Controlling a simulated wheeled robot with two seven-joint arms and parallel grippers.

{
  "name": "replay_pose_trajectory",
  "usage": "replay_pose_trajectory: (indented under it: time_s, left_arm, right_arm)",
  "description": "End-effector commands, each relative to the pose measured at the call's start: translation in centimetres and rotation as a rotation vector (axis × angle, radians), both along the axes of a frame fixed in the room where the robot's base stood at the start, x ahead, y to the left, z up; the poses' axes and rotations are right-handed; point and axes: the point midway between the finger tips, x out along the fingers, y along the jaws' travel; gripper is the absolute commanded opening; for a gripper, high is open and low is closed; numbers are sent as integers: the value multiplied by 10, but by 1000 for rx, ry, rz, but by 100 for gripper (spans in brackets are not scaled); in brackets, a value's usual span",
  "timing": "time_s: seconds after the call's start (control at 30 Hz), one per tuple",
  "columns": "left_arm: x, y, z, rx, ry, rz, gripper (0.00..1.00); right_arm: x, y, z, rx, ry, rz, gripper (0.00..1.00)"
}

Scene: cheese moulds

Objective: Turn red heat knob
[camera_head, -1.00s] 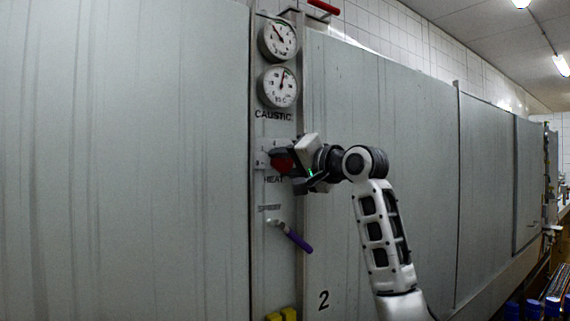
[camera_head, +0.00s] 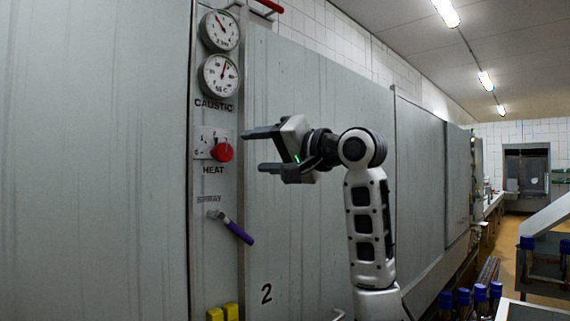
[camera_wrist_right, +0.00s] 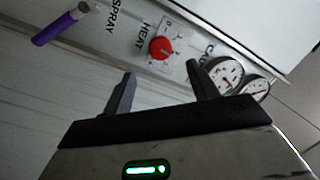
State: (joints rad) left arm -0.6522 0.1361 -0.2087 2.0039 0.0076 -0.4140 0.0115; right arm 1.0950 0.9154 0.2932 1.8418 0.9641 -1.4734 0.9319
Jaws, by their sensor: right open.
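The red heat knob (camera_head: 222,152) sits on a pale square plate (camera_head: 204,141) above the word HEAT on the narrow panel strip. In the right wrist view the red knob (camera_wrist_right: 160,48) shows ahead of the fingers, roughly between them and apart from them. My right gripper (camera_head: 262,150) is open and empty, to the right of the knob, with its fingers pointing left towards the panel. Its two dark fingers also show in the right wrist view (camera_wrist_right: 160,84). My left gripper is in neither view.
Two round gauges (camera_head: 220,76) are above the knob by the word CAUSTIC. A purple-handled lever (camera_head: 237,231) sticks out below, by SPRAY. Yellow blocks (camera_head: 222,313) are at the panel's bottom. Blue-capped items (camera_head: 480,293) stand at lower right.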

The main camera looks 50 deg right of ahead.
Motion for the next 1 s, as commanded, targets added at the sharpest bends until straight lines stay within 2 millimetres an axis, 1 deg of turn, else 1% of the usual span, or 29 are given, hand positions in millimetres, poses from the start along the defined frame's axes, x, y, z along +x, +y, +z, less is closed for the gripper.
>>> replay_pose_trajectory:
  time_s: [0.03,0.1,0.2,0.33,0.5,1.0]
  left_arm:
    - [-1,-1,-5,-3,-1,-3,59]
    - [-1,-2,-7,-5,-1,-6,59]
    - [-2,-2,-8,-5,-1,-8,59]
    - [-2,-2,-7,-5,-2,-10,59]
    - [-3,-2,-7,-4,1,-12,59]
    - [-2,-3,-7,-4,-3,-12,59]
  right_arm:
    - [-12,-1,-3,-3,-3,-4,59]
    - [-26,-1,-2,-2,-3,-3,59]
    - [-41,-1,-2,-1,-2,-2,59]
    - [-52,-1,-1,0,-1,1,59]
    - [-56,-1,0,0,0,0,59]
    - [-55,-1,-1,1,1,1,59]
